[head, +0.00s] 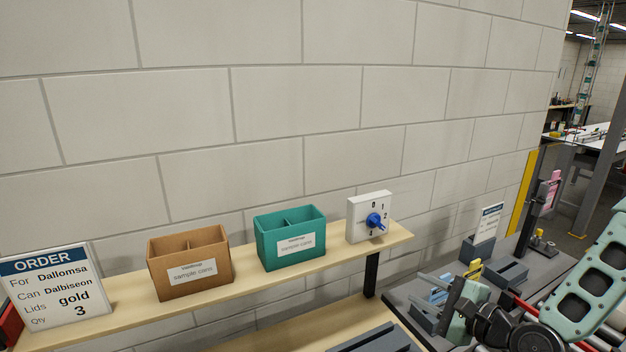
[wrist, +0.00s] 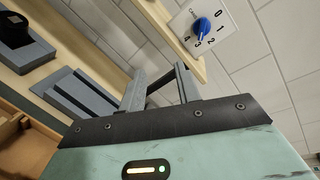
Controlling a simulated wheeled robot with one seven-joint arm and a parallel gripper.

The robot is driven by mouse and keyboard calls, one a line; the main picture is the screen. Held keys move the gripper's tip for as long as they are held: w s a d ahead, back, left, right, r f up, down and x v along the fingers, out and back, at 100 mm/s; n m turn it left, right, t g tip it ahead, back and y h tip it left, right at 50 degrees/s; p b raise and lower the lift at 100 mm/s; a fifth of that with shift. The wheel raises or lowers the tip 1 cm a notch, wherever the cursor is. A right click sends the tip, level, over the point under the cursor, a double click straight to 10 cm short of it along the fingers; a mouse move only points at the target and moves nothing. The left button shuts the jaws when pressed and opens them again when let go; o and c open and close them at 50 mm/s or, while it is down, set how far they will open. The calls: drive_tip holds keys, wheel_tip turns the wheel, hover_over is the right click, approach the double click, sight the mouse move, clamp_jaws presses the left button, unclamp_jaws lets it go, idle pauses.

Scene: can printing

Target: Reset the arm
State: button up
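My arm enters the head view from the lower right. My gripper (head: 428,296) is in front of the dark bench there, with its two grey fingers apart. In the wrist view my gripper (wrist: 160,85) shows both fingers spread with nothing held between them. The dial box (head: 357,220) is white with a blue knob (head: 375,221) and stands at the right end of the upper shelf. The wrist view also shows the knob (wrist: 202,27), beyond the fingers and clear of them. Numbers 0 to 4 ring it; its exact setting is hard to read.
The shelf (head: 125,318) holds an order sign (head: 55,290), a brown sample box (head: 190,285) and a teal sample box (head: 290,258). A grey block wall (head: 290,100) stands behind. The dark bench (head: 402,297) at right carries several fixtures. A yellow post (head: 527,180) stands beyond.

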drive_tip(key=s+a+f+n+g+h+b, duration=0.3)
drive_tip(key=s+a+f+n+g+b, duration=0.55)
drive_tip(key=n, duration=0.65)
drive_tip(key=s+a+n+g+h+b, duration=0.1)
drive_tip(key=s+n+b, duration=0.1)
drive_tip(key=s, duration=0.3)
drive_tip(key=s+a+r+n+g+h+b, duration=0.1)
drive_tip(key=s+n+g+h+b, duration=0.1)
drive_tip(key=s+n, duration=0.3)
drive_tip(key=s+n+g+h+b, duration=0.1)
drive_tip(key=s+n+g+b, duration=0.1)
drive_tip(key=s, duration=0.5)
drive_tip(key=shift+s+a+r+n+h+b, duration=0.2)
drive_tip(key=shift+a+n+h+b, duration=0.15)
drive_tip(key=shift+n+b, duration=0.55)
